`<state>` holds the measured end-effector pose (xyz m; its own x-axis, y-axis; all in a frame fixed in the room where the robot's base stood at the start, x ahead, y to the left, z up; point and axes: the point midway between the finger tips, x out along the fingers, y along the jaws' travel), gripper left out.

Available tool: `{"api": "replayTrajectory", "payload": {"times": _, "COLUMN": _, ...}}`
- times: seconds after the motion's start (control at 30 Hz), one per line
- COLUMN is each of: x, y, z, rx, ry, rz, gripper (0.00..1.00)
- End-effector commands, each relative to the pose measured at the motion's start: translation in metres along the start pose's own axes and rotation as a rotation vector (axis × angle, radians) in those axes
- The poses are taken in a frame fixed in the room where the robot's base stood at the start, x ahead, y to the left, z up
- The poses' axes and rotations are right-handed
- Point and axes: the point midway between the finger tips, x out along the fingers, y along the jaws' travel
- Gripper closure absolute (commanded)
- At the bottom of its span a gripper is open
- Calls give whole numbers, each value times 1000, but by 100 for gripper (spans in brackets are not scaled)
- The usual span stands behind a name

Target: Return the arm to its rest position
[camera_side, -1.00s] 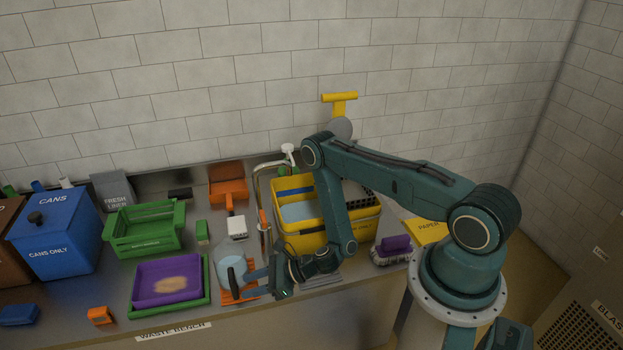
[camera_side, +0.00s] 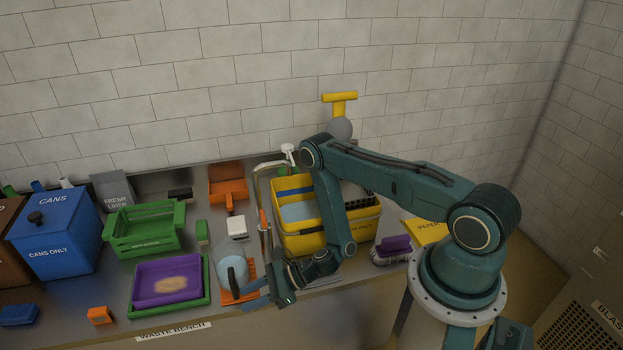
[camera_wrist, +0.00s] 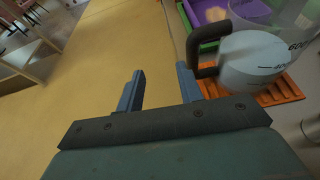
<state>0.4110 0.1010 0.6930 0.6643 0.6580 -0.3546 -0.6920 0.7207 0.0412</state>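My arm reaches over the bench with its elbow bent and the wrist low near the front edge. My gripper (camera_side: 252,294) is at the bench's front edge, just in front and to the right of a clear measuring jug (camera_side: 231,262). In the wrist view my gripper (camera_wrist: 160,88) shows two blue-grey fingers apart, with nothing between them and yellow floor beyond. The jug (camera_wrist: 258,62) stands upright to the right of the fingers there. Its dark handle (camera_wrist: 205,62) points toward them, and a gap to the fingers is hard to judge.
The jug stands on an orange slatted mat (camera_side: 251,268). A yellow tub (camera_side: 300,243) and a tall tap (camera_side: 258,190) stand behind my forearm. A purple tray (camera_side: 150,295) and green crate (camera_side: 118,245) are left. Open floor lies in front of the bench.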

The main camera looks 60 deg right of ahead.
Motion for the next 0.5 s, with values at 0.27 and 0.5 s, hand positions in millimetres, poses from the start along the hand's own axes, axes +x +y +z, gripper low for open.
{"api": "replayTrajectory", "payload": {"times": 0.27, "x": 2, "y": 3, "z": 31, "rx": -166, "ry": -10, "rz": 93, "gripper": 63}}
{"api": "replayTrajectory", "payload": {"times": 0.5, "x": 0, "y": 1, "z": 72, "rx": -387, "ry": -9, "rz": 175, "gripper": 63}}
